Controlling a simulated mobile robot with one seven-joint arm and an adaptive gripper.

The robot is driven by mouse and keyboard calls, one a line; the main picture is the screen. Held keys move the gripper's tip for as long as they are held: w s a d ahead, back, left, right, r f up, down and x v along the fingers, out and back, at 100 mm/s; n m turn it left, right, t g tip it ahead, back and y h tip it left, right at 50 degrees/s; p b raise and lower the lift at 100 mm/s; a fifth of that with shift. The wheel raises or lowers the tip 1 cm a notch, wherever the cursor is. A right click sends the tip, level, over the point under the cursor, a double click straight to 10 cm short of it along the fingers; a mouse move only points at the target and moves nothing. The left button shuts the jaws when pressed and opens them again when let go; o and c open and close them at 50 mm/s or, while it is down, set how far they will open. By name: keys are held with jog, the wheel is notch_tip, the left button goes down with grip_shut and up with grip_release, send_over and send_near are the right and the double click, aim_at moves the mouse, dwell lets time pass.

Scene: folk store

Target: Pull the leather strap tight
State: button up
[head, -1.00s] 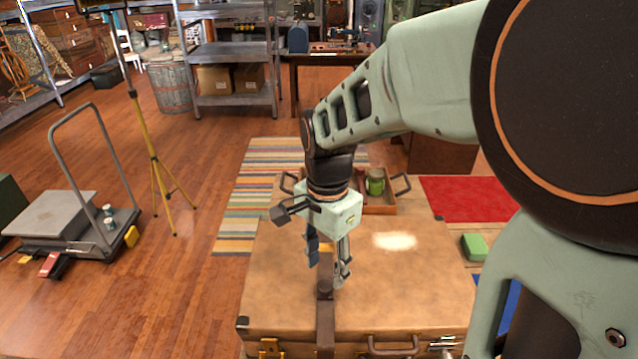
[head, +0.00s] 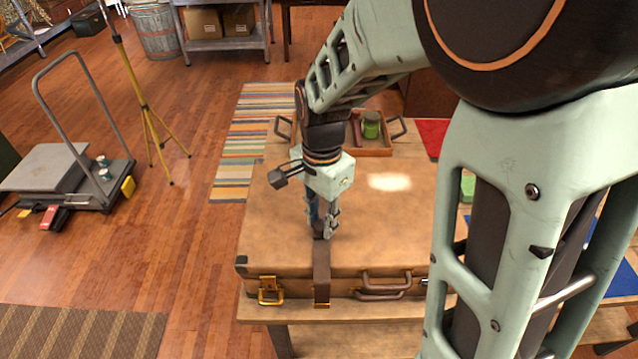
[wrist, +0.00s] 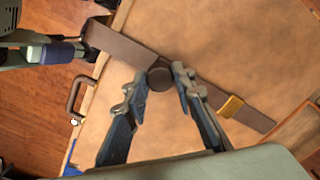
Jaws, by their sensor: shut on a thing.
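A tan suitcase (head: 400,222) lies flat on a table. A dark brown leather strap (head: 321,272) runs over its lid and down its front, near the clasp. In the wrist view the strap (wrist: 120,48) crosses the lid diagonally, with a dark round knob (wrist: 159,77) and a brass buckle (wrist: 231,106) on it. My gripper (head: 323,231) points down at the strap near the lid's front edge. In the wrist view my gripper's fingertips (wrist: 160,73) are on either side of the knob, shut on it. The fingers partly hide the strap in the head view.
A wooden tray (head: 375,150) with a green jar (head: 371,125) stands behind the suitcase. A carrying handle (head: 385,283) and brass clasp (head: 269,290) are on its front. A platform cart (head: 62,175) and yellow tripod (head: 150,120) stand left. The floor between is clear.

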grip_shut()
jog(key=shift+w+d+r, duration=0.1)
jog(key=shift+w, duration=1.85)
jog(key=o, duration=1)
grip_release()
jog(key=shift+w, duration=0.15)
notch_tip(320, 180, up, 12)
